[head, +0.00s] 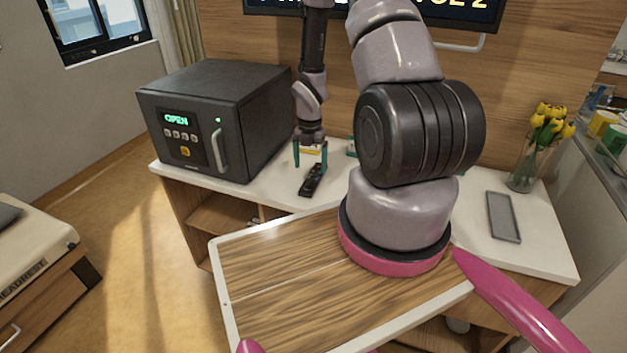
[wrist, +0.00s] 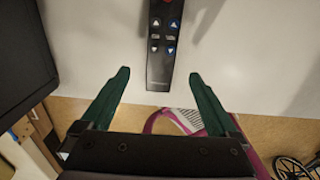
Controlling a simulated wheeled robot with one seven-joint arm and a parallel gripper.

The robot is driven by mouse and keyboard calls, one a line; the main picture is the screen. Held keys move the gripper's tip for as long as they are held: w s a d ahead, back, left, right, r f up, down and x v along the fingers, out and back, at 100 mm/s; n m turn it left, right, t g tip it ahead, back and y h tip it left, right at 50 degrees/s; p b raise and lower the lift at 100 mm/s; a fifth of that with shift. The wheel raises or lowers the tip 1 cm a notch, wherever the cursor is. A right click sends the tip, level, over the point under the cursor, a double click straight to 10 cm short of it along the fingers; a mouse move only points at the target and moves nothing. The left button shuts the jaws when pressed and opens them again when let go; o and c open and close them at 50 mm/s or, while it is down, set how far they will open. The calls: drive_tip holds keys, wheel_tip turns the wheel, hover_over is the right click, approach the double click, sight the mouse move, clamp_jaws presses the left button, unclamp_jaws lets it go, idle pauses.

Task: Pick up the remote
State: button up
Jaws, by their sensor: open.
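The remote (head: 313,180) is a slim dark handset lying on the white bedside counter (head: 273,187), just right of the black box. In the wrist view the remote (wrist: 163,45) lies lengthwise, with blue-lit arrow buttons and a red button near the top edge; its far end is cut off. My gripper (head: 310,152) is above the counter by the remote, green fingers apart. In the wrist view the open fingers (wrist: 158,75) stand on either side of the line of the remote's near end, with nothing between them held.
A black safe-like box (head: 215,120) with an "OPEN" display stands close left of my gripper. A grey flat tray (head: 503,217) and a vase of yellow tulips (head: 527,165) are on the counter at right. A screen (head: 375,10) hangs on the wall behind.

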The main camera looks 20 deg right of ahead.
sight(311, 182)
drive_tip(key=shift+f, duration=3.15)
clamp_jaws()
drive_tip(key=shift+r, duration=0.15)
